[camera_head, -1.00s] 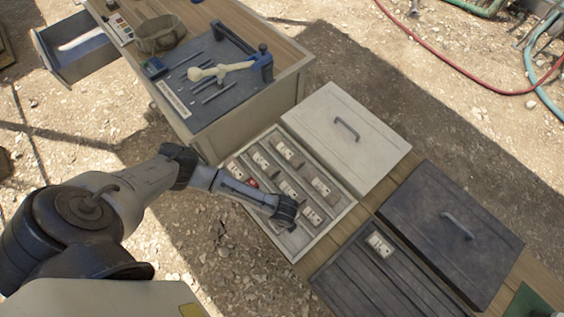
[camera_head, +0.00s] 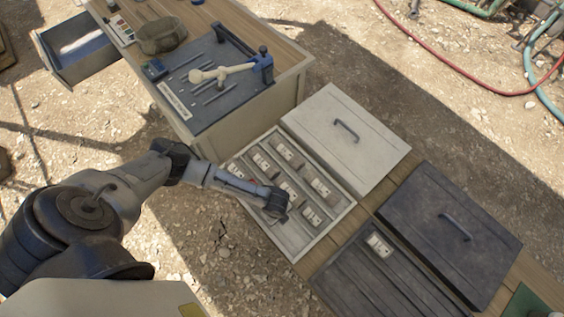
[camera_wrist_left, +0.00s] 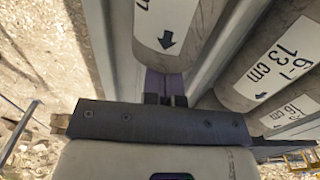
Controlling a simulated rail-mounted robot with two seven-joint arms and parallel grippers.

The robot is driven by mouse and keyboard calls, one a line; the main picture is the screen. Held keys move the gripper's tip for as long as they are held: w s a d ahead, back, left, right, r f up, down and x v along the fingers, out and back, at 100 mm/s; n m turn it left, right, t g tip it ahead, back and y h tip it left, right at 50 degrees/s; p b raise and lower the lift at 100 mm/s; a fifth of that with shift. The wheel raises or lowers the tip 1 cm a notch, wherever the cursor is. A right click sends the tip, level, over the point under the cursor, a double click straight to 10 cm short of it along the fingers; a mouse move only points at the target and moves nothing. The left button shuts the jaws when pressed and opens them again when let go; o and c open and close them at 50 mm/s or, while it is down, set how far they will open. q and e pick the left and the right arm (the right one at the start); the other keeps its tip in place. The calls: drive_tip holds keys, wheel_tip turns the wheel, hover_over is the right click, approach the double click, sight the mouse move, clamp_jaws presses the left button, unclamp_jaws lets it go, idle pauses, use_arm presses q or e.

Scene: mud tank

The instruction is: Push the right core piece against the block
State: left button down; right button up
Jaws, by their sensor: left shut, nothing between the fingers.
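The open core tray (camera_head: 335,225) holds several grey core pieces with white labels in parallel channels. My left gripper (camera_head: 277,204) is over the tray, shut and empty, and my forearm hides part of the left channel. In the left wrist view the shut fingertips (camera_wrist_left: 165,99) are low in a channel, close to the end of a labelled core piece (camera_wrist_left: 163,30); contact cannot be told. My right gripper is out of view.
A pale lid (camera_head: 345,130) lies behind the tray. To the right are a dark box (camera_head: 365,283) with one labelled core piece (camera_head: 380,245) and a dark lid (camera_head: 450,225). A workbench (camera_head: 255,100) with tools on a mat stands at the back left.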

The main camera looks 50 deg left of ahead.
use_arm(q)
drive_tip(key=shift+d+r, duration=0.1)
drive_tip(key=shift+d+r+p, duration=0.45)
drive_tip(key=shift+d+p, duration=0.15)
drive_tip(key=shift+p, duration=0.15)
drive_tip(key=shift+d+r+p, duration=0.5)
drive_tip(key=shift+d+p, duration=0.2)
drive_tip(key=shift+d, duration=0.2)
wheel_tip(320, 180, up, 3)
drive_tip(key=p, duration=0.3)
drive_tip(key=shift+r+p, duration=0.2)
drive_tip(key=shift+p, duration=0.1)
wheel_tip(320, 180, up, 4)
drive_tip(key=p, duration=0.4)
drive_tip(key=shift+r+p, duration=0.25)
drive_tip(key=shift+p, duration=0.1)
